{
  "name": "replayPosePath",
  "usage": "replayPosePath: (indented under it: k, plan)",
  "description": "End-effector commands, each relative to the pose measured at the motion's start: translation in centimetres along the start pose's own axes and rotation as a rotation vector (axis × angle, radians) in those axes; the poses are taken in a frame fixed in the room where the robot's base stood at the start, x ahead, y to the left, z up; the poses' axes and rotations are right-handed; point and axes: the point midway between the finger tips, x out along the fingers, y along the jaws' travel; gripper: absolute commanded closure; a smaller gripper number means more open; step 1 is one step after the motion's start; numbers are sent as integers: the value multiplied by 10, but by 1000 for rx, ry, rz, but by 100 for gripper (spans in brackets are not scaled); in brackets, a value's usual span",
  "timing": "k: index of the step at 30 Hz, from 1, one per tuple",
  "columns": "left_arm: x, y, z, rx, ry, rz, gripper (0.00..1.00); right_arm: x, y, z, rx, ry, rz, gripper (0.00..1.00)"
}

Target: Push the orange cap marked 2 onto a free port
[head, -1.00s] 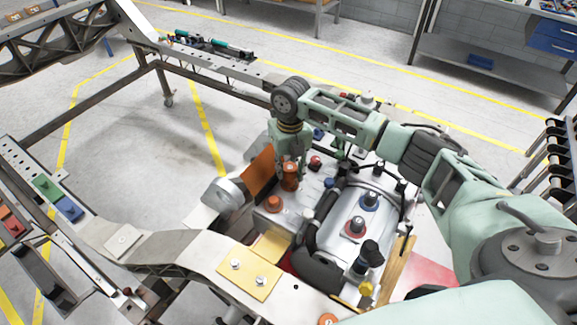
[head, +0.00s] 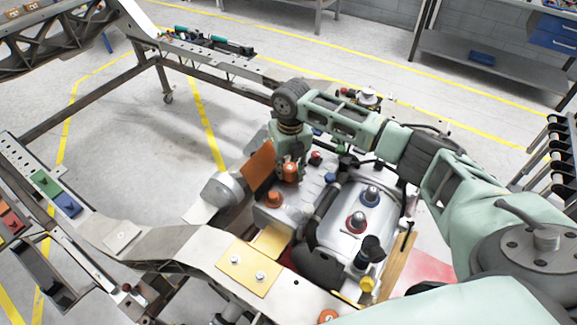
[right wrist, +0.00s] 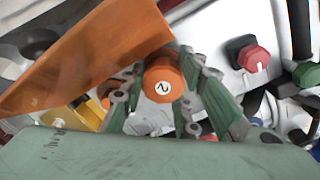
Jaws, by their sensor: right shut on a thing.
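My right gripper (head: 290,164) points down over the left part of the silver unit in the chassis. It is shut on the orange cap (head: 290,172). In the right wrist view the cap (right wrist: 162,82), marked 2, sits between the fingers (right wrist: 166,92) with its numbered face toward the camera. Whether the cap touches a port is hidden by the cap and fingers. Another orange cap (head: 274,198) sits on the unit in front of the held one. My left gripper is not in view.
An orange-brown panel (head: 257,165) stands close beside the right gripper, and it fills the upper left of the right wrist view (right wrist: 90,55). A red knob (right wrist: 253,58) is near on the other side.

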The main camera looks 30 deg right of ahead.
Motion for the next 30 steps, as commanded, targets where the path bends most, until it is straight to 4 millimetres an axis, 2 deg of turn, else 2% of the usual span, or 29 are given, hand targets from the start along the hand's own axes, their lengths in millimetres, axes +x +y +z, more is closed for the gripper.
replayPosePath:
  k: [14, 29, 30]
  plan:
    - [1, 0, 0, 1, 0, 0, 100, 2, 0, 0, 0, 0, 0, 85]
    - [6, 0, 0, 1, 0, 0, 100, 13, -1, -1, 0, 3, -2, 85]
    - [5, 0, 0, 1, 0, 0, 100, 13, -1, -1, 0, 2, -2, 70]
